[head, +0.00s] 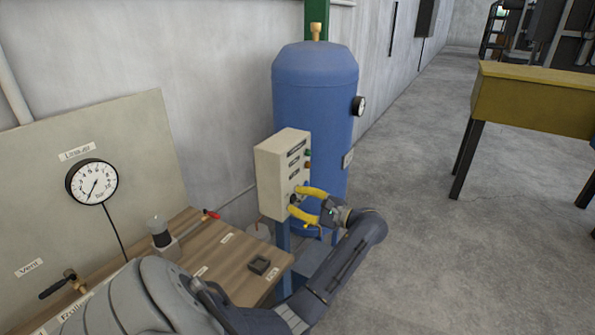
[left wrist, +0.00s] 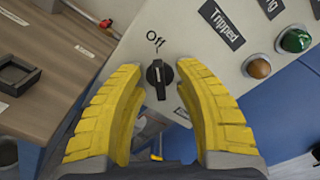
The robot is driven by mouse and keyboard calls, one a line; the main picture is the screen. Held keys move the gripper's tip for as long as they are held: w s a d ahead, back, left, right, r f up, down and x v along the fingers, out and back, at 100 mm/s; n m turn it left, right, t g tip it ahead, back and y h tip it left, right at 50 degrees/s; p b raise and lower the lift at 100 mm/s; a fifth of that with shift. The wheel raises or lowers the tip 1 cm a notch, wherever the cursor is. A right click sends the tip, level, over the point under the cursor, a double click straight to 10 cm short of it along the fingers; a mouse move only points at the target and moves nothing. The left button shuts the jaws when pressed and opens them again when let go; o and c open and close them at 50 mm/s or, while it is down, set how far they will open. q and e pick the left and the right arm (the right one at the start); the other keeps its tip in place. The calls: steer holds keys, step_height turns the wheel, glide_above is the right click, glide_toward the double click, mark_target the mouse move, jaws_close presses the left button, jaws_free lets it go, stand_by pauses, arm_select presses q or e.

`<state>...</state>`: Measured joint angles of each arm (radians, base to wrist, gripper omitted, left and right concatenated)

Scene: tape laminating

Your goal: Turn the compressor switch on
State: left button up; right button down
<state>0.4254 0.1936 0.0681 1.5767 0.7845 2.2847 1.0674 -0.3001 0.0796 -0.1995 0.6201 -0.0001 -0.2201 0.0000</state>
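The compressor's cream control box (head: 272,178) stands in front of the blue tank (head: 314,100). In the left wrist view a black rotary switch (left wrist: 159,78) sits on the box face, its handle roughly upright under the label "Off" (left wrist: 155,40). My left gripper (head: 294,200) is at the lower part of the box face. In the left wrist view its yellow fingers (left wrist: 159,70) are open, one on each side of the switch, with gaps visible between them and the handle. How close the fingertips are to the face is unclear. My right gripper is not in view.
A green button (left wrist: 294,40) and an amber lamp or button (left wrist: 259,67) sit right of the switch, near a "Tripped" label (left wrist: 222,25). A wooden bench (head: 222,250) with a pressure gauge (head: 92,182) behind it stands left. Open floor lies right, before a yellow table (head: 535,98).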

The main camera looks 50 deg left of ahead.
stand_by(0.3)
arm_select(q)
jaws_close()
steer(key=shift+m, duration=0.3)
steer(key=m, duration=0.9)
steer(key=shift+s, duration=0.1)
steer(key=m, duration=0.4)
steer(key=shift+m, duration=2.1)
